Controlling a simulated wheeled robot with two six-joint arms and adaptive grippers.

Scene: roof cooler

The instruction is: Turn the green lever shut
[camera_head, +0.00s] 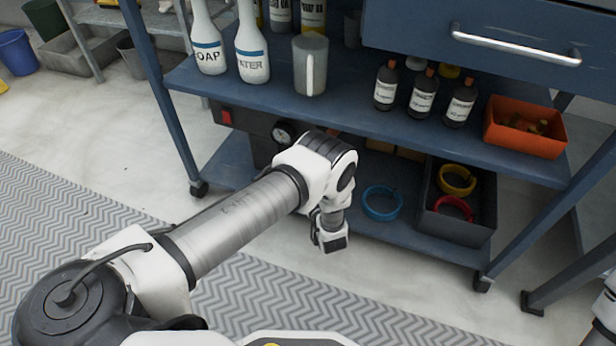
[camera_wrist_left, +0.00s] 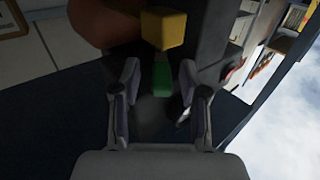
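The green lever (camera_wrist_left: 161,79) shows in the left wrist view, between the two fingers of my left gripper (camera_wrist_left: 159,68). The fingers stand apart, with dark gaps on both sides of the lever, and I see no contact. A yellow block-shaped part (camera_wrist_left: 163,28) is just beyond the lever. In the head view my left arm reaches under the middle shelf of a blue cart. The lever is hidden there, and I cannot make out the left fingers. My right gripper is not in view; only a piece of that arm shows at the right edge.
The middle shelf (camera_head: 330,105) holds white bottles, a grey mug (camera_head: 310,66), brown bottles and an orange bin (camera_head: 524,128). Below are a black box with a gauge (camera_head: 283,133), a blue ring (camera_head: 383,203) and a grey crate (camera_head: 455,228) with rings.

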